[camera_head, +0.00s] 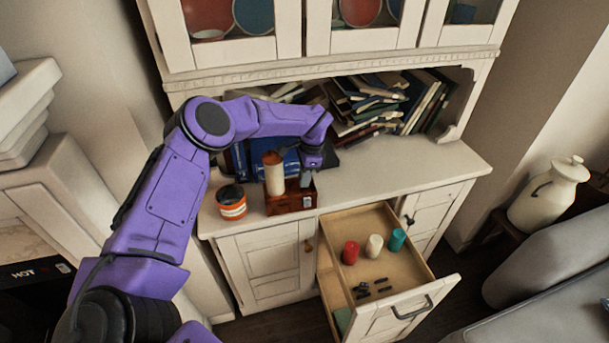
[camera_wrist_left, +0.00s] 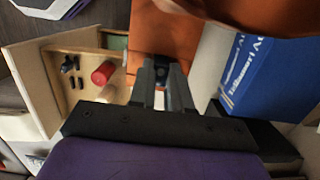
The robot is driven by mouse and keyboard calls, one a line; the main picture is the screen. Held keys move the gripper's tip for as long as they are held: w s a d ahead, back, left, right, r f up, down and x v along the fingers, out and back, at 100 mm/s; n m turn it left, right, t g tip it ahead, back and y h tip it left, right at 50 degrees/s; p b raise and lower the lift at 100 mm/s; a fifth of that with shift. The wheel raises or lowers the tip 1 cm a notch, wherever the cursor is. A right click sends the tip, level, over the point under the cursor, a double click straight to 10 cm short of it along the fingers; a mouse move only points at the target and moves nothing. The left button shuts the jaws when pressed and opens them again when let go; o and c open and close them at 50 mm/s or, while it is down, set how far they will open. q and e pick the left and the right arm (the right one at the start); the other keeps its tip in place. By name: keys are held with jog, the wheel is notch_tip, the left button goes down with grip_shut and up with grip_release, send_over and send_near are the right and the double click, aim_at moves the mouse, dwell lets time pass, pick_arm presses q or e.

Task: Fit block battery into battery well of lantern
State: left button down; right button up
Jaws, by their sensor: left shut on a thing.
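The lantern (camera_head: 290,201) stands on the cabinet counter as a reddish-brown box base with a cream cylinder (camera_head: 274,178) and a rust-coloured top. My left gripper (camera_head: 306,180) is at the lantern's right rear side, pointing down close to the base. It is shut on a small dark thing, taken to be the block battery (camera_wrist_left: 160,73), which the fingers mostly hide. In the left wrist view the fingertips (camera_wrist_left: 160,78) are right against or just in front of the orange-brown lantern surface (camera_wrist_left: 165,42). I cannot tell whether the battery is in the well.
An orange-and-white can (camera_head: 231,203) stands left of the lantern. Blue books (camera_head: 240,160) and a blue box (camera_wrist_left: 250,75) are close behind. An open drawer (camera_head: 375,225) below holds red, cream and teal cylinders and small dark pieces. The counter to the right is clear.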

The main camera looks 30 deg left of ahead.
pick_arm(q)
jog(key=shift+f, duration=0.1)
jog(key=c, duration=1.1)
grip_release()
jog(key=shift+r, duration=0.3)
jog(key=r+b, duration=0.1)
jog(key=r, duration=0.3)
jog(key=w+r+b, duration=0.1)
jog(key=r, duration=0.2)
jog(key=d+r+b, duration=0.1)
jog(key=r, duration=0.3)
jog(key=shift+w+d+r, duration=0.1)
jog(key=shift+w+r, duration=0.1)
jog(key=shift+r, duration=0.1)
